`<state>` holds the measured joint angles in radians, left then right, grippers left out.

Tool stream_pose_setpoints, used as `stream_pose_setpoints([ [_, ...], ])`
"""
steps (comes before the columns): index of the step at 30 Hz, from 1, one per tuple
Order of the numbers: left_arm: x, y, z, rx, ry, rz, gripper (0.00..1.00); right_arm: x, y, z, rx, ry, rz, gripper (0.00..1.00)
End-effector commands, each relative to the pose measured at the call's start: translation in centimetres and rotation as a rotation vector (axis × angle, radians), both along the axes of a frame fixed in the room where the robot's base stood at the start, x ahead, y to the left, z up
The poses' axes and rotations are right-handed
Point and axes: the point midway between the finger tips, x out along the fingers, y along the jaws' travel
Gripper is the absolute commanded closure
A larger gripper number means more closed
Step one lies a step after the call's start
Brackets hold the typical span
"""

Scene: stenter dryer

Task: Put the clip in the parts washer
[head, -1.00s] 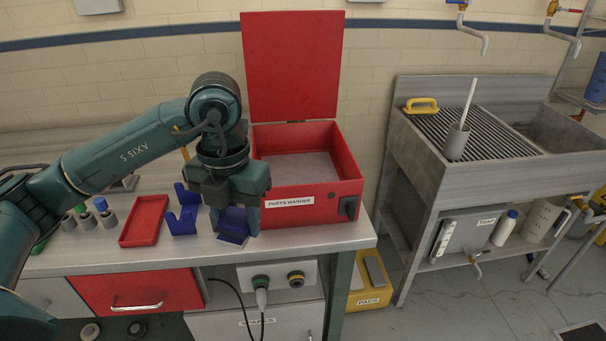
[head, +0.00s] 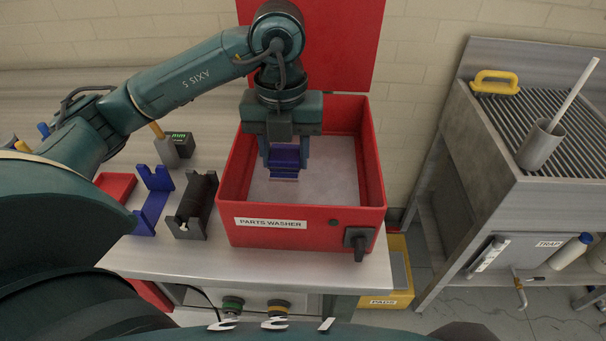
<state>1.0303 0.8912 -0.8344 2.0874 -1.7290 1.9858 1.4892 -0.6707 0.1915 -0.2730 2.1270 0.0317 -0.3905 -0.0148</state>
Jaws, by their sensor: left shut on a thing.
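The parts washer (head: 300,228) is a red open box on the bench, with its red lid (head: 348,45) raised at the back. My left gripper (head: 285,166) points down inside the washer's opening, over the pale washer floor. It is shut on the clip (head: 285,157), a dark blue piece between the fingers. I cannot tell whether the clip touches the washer floor. My right gripper does not show.
A red tray (head: 116,186) lies further left. A sink (head: 500,150) stands at right.

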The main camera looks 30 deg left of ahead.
Motion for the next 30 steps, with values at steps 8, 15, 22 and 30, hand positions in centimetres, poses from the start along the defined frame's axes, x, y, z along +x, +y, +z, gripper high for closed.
stream_pose_setpoints([
  [8,0.0,0.0,-4.2,0.0,0.001,0.001,0.86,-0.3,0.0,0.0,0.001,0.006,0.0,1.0],
  [15,-0.1,0.0,-6.7,0.0,0.004,0.0,0.86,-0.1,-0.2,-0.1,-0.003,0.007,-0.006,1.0],
  [22,0.0,0.0,-8.1,0.0,-0.002,0.0,0.86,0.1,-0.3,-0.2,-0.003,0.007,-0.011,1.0],
  [30,0.0,0.0,-8.4,0.0,-0.001,0.0,0.54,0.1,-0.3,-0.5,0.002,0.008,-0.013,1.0],
])
